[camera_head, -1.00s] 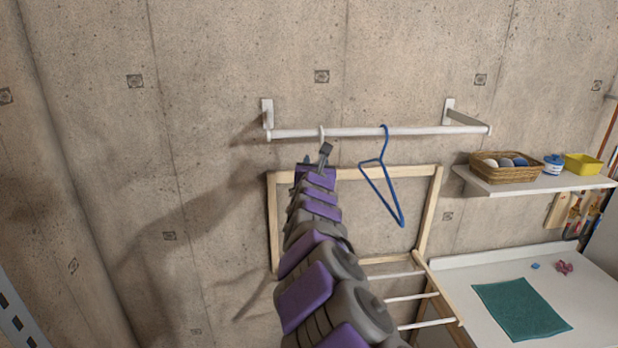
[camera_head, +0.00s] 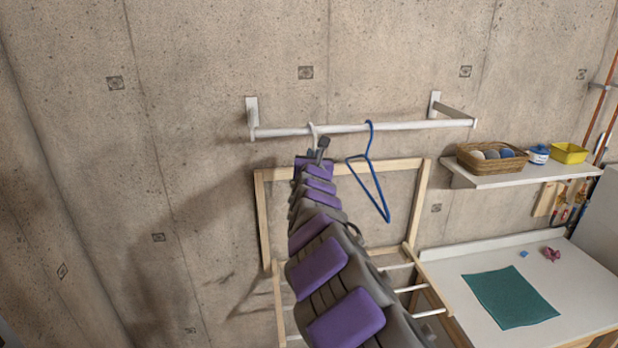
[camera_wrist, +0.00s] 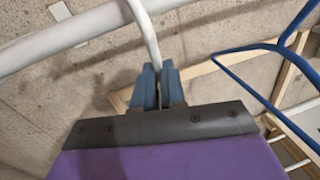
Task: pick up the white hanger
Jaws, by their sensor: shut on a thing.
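The white hanger (camera_wrist: 148,40) shows in the wrist view as a white hook stem running up from between my gripper's fingers. In the head view its hook (camera_head: 313,130) is at the white rail (camera_head: 400,126); the rest of it is hidden behind my arm. My gripper (camera_wrist: 157,86) is shut on the stem just below the rail. It also shows in the head view (camera_head: 321,147). I cannot tell whether the hook still rests on the rail.
A blue hanger (camera_head: 374,180) hangs on the rail just right of my gripper. A wooden drying frame (camera_head: 422,205) stands below. To the right are a shelf (camera_head: 520,174) with a wicker basket (camera_head: 492,162) and a white table (camera_head: 455,268) with a green cloth (camera_head: 510,297).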

